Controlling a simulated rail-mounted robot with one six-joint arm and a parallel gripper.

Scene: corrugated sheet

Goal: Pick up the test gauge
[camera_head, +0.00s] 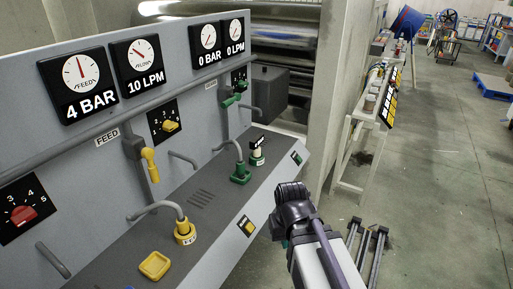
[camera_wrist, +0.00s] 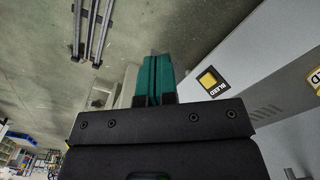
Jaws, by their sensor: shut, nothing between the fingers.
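I cannot tell for certain which thing is the test gauge. A small pale fitting with a black top (camera_head: 257,151) stands on the console's sloping shelf in the head view, and it is too small to identify. My gripper (camera_wrist: 154,62) shows in the wrist view with its two teal fingers together and nothing between them. The fingers are over open floor beside the console edge. In the head view my arm is right of the shelf, apart from that fitting, and the fingertips are not clearly visible.
The grey console (camera_head: 200,202) carries several wall dials, a yellow hose fitting (camera_head: 184,232), a green hose fitting (camera_head: 240,174) and a yellow square tray (camera_head: 155,265). A BLEED button (camera_wrist: 209,79) is near the fingers. Dark rails (camera_head: 367,252) lie on the floor; open floor extends right.

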